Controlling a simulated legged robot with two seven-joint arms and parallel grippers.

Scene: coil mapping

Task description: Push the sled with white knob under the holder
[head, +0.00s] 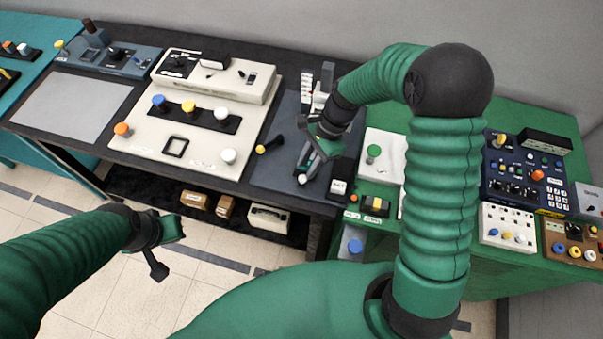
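A dark grey board (266,172) lies on the black table, left of my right arm. A small white knob (303,180) shows at its front part, at the lower end of a grey piece that looks like the sled (308,163). A pale upright fixture (319,98), possibly the holder, stands behind it, partly hidden by my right arm. My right gripper (321,146) is low over the board, at or just above the sled; contact and finger opening cannot be made out. My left gripper (166,250) is open and empty, in front of the table over the floor.
A yellow-tipped handle (268,146) lies left of my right gripper. A cream console (190,148) with coloured knobs stands further left. A green table (455,267) with control panels is beyond my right arm.

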